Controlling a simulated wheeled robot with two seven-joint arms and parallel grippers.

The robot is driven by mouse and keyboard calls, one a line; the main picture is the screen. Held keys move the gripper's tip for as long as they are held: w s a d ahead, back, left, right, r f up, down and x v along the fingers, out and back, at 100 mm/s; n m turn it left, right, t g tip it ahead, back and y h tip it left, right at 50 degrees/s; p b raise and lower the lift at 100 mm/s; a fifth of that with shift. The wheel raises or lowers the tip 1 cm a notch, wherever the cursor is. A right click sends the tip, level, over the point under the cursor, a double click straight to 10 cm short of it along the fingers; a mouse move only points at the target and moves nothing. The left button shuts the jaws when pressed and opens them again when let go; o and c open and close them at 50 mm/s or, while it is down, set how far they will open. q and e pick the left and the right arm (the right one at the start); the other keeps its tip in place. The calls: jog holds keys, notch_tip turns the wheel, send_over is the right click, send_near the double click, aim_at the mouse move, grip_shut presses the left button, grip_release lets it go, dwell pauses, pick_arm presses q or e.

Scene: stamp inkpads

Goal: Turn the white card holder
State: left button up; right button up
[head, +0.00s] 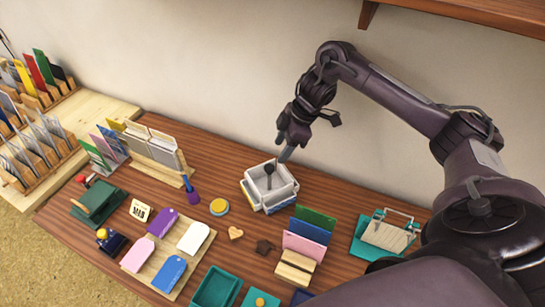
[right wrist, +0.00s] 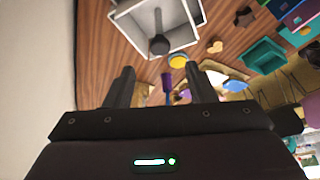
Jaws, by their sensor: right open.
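The white card holder (head: 256,183) stands on the wooden desk near its middle, by the wall side. It is a square, compartmented white box with a dark round knob (head: 269,169) on a post rising at its centre. Blue and yellow show at its lower sides. My right gripper (head: 286,153) is just above and behind the holder, pointing down, apart from the knob as far as I can tell. In the right wrist view the open fingers (right wrist: 162,84) have nothing between them. The holder (right wrist: 188,38) and its knob (right wrist: 158,46) show beyond the fingertips. My left gripper is out of view.
A purple-handled stamp (head: 192,193) and a round yellow pad (head: 219,207) lie left of the holder. A wooden rack of cards (head: 152,168) stands further left. Coloured cards in a wooden stand (head: 294,271) are at the front right. A shelf (head: 470,15) overhangs upper right.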

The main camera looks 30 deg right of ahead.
aim_at(270, 167)
jog(key=x, duration=0.7)
jog(key=shift+f, duration=0.15)
grip_shut()
